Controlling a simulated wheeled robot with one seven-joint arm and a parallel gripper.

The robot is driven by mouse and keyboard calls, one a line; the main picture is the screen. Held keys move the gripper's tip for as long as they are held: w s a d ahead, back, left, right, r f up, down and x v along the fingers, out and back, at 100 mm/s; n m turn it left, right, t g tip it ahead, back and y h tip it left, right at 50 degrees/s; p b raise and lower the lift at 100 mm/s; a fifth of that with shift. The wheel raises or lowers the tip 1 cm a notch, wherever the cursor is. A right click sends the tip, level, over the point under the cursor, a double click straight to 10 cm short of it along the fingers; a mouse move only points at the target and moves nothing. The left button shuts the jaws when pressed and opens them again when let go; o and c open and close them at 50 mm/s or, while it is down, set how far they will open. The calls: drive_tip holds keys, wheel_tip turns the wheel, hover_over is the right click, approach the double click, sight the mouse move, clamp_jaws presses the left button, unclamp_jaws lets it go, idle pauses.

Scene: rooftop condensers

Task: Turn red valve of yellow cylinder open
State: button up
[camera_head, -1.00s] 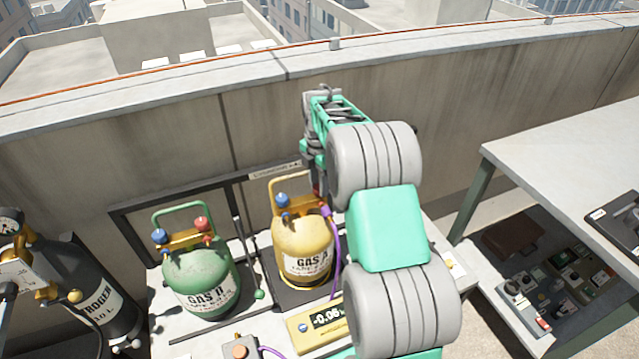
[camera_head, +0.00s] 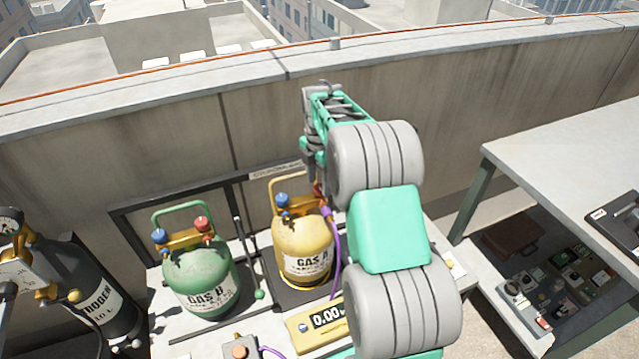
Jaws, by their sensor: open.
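The yellow cylinder (camera_head: 303,240), labelled as gas, stands upright on a dark scale platform. Its blue valve (camera_head: 282,199) is in plain view at the top left. Its red valve (camera_head: 318,189) shows only in part at the top right, beside my arm. My gripper (camera_head: 314,174) is open and points down just above the red valve. Its fingertips are small and partly hidden by my arm, so I cannot tell whether they touch the valve. A purple hose (camera_head: 335,240) runs down from the cylinder's top.
A green cylinder (camera_head: 201,275) with blue and red valves stands to the left. A black nitrogen cylinder (camera_head: 88,290) is at far left. A yellow scale display (camera_head: 308,337) reads about 0.00. The parapet wall (camera_head: 170,150) rises behind; a grey table (camera_head: 570,150) is at right.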

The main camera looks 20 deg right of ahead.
sight(319, 187)
wheel_tip(319, 187, up, 7)
drive_tip(key=shift+f, duration=0.1)
idle(0.3)
